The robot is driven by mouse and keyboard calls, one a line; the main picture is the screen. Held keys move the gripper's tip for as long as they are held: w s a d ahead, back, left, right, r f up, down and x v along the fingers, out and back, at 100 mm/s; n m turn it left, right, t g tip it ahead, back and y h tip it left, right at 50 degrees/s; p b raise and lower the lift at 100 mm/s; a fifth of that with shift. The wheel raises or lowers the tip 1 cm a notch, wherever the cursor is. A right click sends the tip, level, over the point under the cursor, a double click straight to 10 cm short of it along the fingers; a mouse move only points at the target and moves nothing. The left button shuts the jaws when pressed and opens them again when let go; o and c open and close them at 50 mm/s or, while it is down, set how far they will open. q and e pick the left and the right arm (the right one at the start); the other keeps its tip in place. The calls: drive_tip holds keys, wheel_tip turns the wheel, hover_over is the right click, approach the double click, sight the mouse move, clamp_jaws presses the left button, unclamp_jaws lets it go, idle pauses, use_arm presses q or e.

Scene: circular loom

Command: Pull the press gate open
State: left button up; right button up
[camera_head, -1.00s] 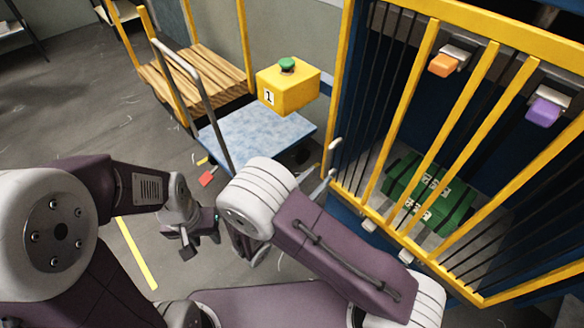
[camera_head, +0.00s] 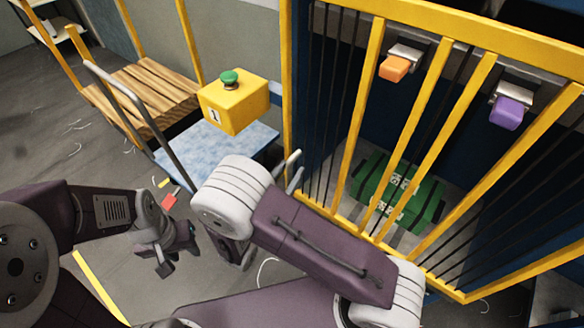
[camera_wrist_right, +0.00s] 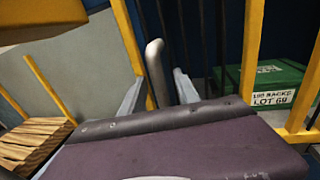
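The press gate (camera_head: 374,84) has a yellow frame and dark bars. It stands closed across the front of the press at the right of the head view. Its grey upright handle (camera_head: 291,160) is at the gate's lower left. My right gripper (camera_wrist_right: 158,95) is open, with its pale fingers on either side of the handle (camera_wrist_right: 156,72); gaps show, and I cannot tell whether either finger touches. In the head view my right wrist hides most of this gripper. My left gripper (camera_head: 178,258) hangs low at the left, empty, its dark fingers apart.
A yellow box with a green button (camera_head: 233,103) stands left of the gate above a blue platform cart (camera_head: 215,148). A wooden-decked cart (camera_head: 150,85) is further left. Behind the gate are a green bale (camera_head: 398,190), an orange block (camera_head: 395,68) and a purple block (camera_head: 507,112).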

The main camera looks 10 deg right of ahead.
drive_tip(key=shift+s, duration=0.15)
drive_tip(key=c, duration=0.3)
clamp_jaws()
idle(0.8)
